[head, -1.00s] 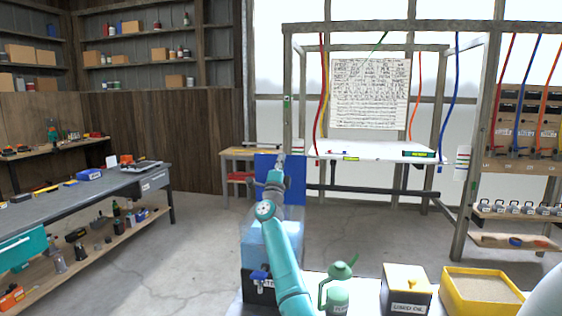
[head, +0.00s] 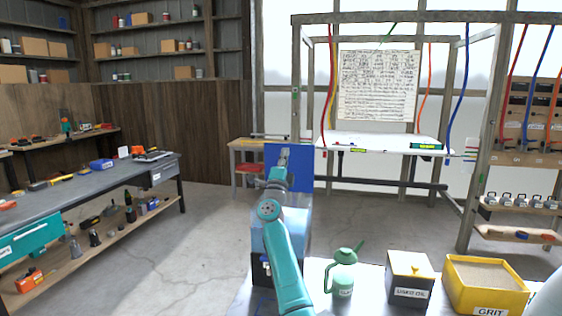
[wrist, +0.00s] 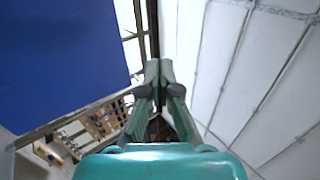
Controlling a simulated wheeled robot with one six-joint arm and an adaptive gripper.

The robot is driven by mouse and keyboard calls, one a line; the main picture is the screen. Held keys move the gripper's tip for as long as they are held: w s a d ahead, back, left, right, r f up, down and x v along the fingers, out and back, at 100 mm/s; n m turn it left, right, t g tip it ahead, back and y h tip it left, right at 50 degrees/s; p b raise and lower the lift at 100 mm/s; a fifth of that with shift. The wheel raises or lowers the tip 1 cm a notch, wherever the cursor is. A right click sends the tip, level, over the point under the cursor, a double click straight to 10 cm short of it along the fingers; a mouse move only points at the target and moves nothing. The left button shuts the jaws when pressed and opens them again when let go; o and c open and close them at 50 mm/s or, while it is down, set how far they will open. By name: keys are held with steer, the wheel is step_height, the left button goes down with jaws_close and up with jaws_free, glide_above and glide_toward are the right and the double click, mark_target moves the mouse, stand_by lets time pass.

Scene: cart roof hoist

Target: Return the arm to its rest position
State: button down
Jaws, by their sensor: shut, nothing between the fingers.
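My teal arm reaches up and away from the lower middle of the head view. My gripper (head: 284,152) is at its far end, in front of a blue panel (head: 302,167). In the wrist view my gripper (wrist: 158,66) shows its two fingers together, with nothing between them. The blue panel (wrist: 60,60) fills the upper left of the wrist view, beside the fingers. Whether the gripper touches the panel cannot be told.
A green oil can (head: 341,275), a used oil box (head: 409,278) and a yellow grit tray (head: 487,283) stand at the lower right. A workbench (head: 110,183) is at left. A wooden frame (head: 298,100) with hanging hoses stands behind. Open floor (head: 190,245) lies between.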

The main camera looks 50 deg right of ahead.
steer(key=shift+s+a+f, duration=0.1)
steer(key=shift+s+a, duration=0.25)
steer(key=shift+a, duration=0.45)
steer(key=shift+s+a+r, duration=0.1)
steer(key=shift+s+a, duration=0.2)
steer(key=shift+a, duration=0.45)
steer(key=shift+s+a+f, duration=0.1)
steer(key=shift+s+a, duration=0.25)
steer(key=shift+a, duration=0.45)
